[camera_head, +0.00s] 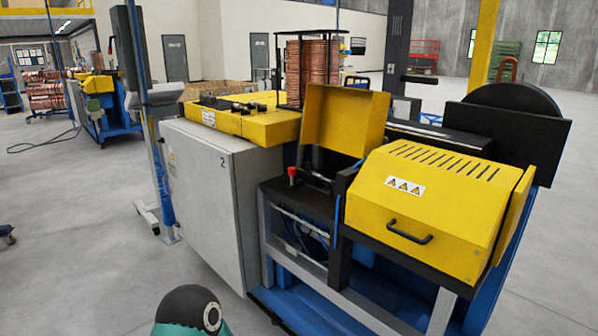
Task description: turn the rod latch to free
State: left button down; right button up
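A small red knob (292,171) stands at the left end of a grey rod (312,176) on the machine, in the opening between the raised yellow lid and the yellow hood. I take this knob and rod to be the rod latch, but it is small and I cannot tell its turn position. The raised yellow lid (345,122) stands open above it. A rounded teal and black part of my own arm shows at the bottom edge. Neither gripper's fingers are in view.
The yellow hood (430,207) with a black handle (409,232) is right of the latch. A grey cabinet (205,205) marked 2 stands to the left, with a blue and grey post (150,130) beside it.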

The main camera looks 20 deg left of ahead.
aim_at(309, 166)
jog(key=u, duration=0.85)
jog(key=i, duration=1.15)
jog(key=u, duration=0.55)
